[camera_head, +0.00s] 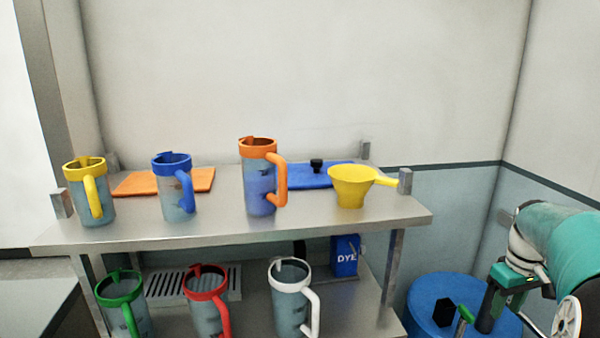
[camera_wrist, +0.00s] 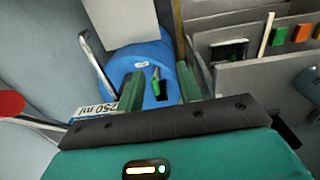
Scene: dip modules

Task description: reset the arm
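My arm, teal and white, comes in at the right edge of the head view, over a blue drum (camera_head: 425,290). My gripper (camera_wrist: 160,85) shows in the wrist view as two dark green fingers standing apart, with nothing seen held between them. Behind the gap is the blue drum (camera_wrist: 150,52), with a small green item (camera_wrist: 156,76) and a black piece on it.
A metal shelf (camera_head: 240,225) holds jugs with yellow (camera_head: 90,190), blue (camera_head: 175,188) and orange (camera_head: 262,178) rims and a yellow funnel (camera_head: 352,188). Green, red and white jugs and a DYE box (camera_head: 345,257) stand below. A grey organiser (camera_wrist: 250,65) is right in the wrist view.

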